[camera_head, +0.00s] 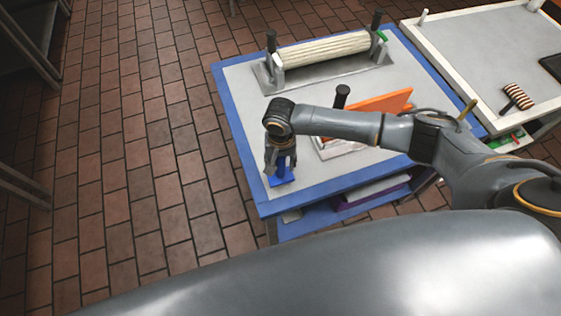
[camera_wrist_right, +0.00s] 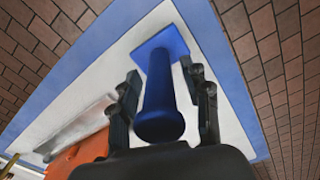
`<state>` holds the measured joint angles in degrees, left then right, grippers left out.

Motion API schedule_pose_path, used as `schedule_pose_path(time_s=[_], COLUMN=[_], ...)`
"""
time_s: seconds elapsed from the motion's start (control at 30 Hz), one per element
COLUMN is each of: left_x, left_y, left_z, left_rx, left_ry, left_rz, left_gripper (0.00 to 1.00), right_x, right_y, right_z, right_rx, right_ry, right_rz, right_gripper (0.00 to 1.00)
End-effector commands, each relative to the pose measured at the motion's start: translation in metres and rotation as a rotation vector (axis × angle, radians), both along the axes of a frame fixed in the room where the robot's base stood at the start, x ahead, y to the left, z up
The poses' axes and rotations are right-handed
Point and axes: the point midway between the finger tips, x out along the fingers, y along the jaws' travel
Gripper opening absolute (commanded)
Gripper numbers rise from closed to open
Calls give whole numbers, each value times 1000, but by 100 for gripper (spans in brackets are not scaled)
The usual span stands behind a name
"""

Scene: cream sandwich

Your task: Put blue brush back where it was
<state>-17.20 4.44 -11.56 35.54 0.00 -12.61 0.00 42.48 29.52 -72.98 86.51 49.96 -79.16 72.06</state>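The blue brush (camera_head: 283,179) stands upright on the grey top of the blue-edged table, close to its near left corner. In the right wrist view, the blue brush (camera_wrist_right: 163,95) shows its round handle end nearest the camera and its flat square base beyond. My right gripper (camera_head: 281,162) is over the brush, pointing down. In the wrist view the fingers of my right gripper (camera_wrist_right: 162,82) are spread on either side of the handle, with small gaps showing. In the head view the gripper hides part of the handle. My left gripper is not in view.
The blue-edged table (camera_head: 240,122) also holds a ridged white roller (camera_head: 322,48) on a metal stand and an orange piece (camera_head: 372,106) beside a black-knobbed tool. A second table (camera_head: 475,40) stands at the right with a striped brush (camera_head: 517,96). Brick floor lies open at left.

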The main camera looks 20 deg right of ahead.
Motion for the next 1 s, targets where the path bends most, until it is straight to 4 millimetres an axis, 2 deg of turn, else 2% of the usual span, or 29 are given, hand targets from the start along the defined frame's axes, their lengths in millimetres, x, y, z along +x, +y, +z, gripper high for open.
schedule_pose_path(time_s=[0.17, 0.3, 0.4, 0.53, 0.7, 0.83, 1.0], left_x=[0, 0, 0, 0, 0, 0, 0], left_y=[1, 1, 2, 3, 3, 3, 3], left_z=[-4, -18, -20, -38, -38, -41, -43], left_rx=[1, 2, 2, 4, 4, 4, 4], left_ry=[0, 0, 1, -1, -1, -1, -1], left_rz=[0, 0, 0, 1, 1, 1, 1], left_gripper=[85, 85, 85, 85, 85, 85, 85], right_x=[0, 1, 2, 5, 5, 5, 5], right_y=[0, 0, 1, 2, 2, 2, 1], right_z=[-2, -9, 15, 44, 89, 113, 130], right_rx=[0, 0, 5, 5, 3, 2, 1], right_ry=[-1, -3, -6, -6, -5, -4, -1], right_rz=[0, 1, 1, 1, 0, 0, -1], right_gripper=[47, 47, 47, 47, 47, 47, 47])
